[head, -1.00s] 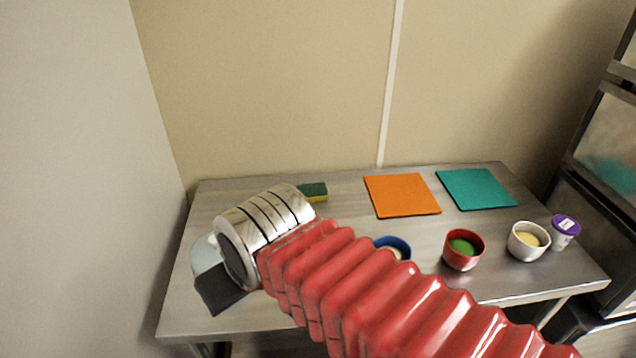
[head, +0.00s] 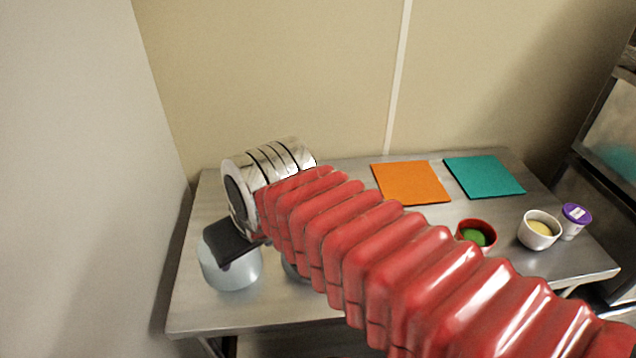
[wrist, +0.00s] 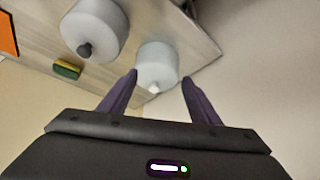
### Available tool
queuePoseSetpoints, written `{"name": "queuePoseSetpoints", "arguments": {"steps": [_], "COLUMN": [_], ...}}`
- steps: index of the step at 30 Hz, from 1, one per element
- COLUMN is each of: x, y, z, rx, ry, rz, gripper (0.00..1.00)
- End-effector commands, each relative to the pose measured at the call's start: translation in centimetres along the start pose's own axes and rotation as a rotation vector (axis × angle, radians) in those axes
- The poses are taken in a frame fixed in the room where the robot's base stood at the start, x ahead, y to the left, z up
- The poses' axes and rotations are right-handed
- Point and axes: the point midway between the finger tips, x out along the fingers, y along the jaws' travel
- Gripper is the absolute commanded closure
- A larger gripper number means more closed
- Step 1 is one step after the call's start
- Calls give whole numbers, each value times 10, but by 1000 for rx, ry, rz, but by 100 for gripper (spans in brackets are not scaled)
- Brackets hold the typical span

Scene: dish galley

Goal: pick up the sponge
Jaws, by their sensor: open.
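The sponge (wrist: 68,69), green with a yellow layer, lies on the table at the left of the wrist view. My gripper (wrist: 160,78) is open, with its two dark purple fingers apart and no sponge between them. The sponge is to the left of the left finger, clear of it. In the head view my arm hides the sponge, and the fingers cannot be made out there.
A pale rounded pot (wrist: 157,62) shows between and beyond the fingers. A larger pale pot (wrist: 97,25) with a dark knob is near the sponge. Orange mat (head: 411,183), teal mat (head: 484,176), red bowl (head: 490,231), white bowl (head: 537,238) and purple-lidded cup (head: 572,226) stand to the right.

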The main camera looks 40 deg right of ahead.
Motion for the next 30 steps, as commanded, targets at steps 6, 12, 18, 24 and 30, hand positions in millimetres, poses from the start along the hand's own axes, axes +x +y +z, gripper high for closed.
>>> {"name": "queuePoseSetpoints", "arguments": {"steps": [6,12,18,24,30], "x": [13,29,51,76,104], "y": [38,81,133,193,259], "z": [-46,-83,-114,-135,-144], "rx": [80,152,224,297,370], "ry": [-21,-36,-52,-66,-81], "rz": [42,77,111,144,175], "gripper": [27,13,8,8,8]}}
